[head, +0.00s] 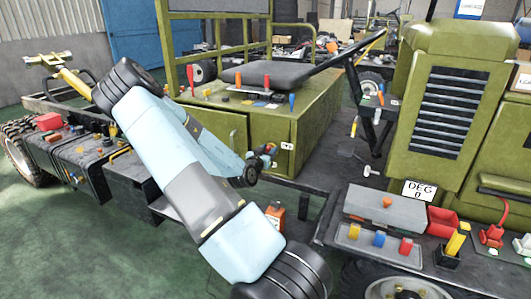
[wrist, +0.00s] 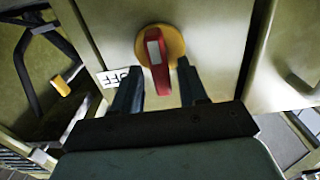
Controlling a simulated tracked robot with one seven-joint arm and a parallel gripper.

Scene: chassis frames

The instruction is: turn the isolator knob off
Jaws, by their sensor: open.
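The isolator knob (wrist: 158,72) is a red handle with a pale grey inset on a round yellow plate (wrist: 175,42), on an olive panel. In the wrist view the handle stands nearly upright. My gripper (wrist: 159,68) is open, with one dark finger on each side of the handle's lower part. Gaps show on both sides; I cannot tell the depth between fingertips and panel. In the head view my gripper (head: 259,162) is small at the olive cabinet's front, and the knob there is hard to make out.
A white label (wrist: 112,77) with dark marks is left of the knob. The olive cabinet (head: 318,112) carries a dark seat (head: 275,73) and several coloured levers. A grey box (head: 387,207), red bin (head: 442,220) and coloured blocks stand on the shelf at right.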

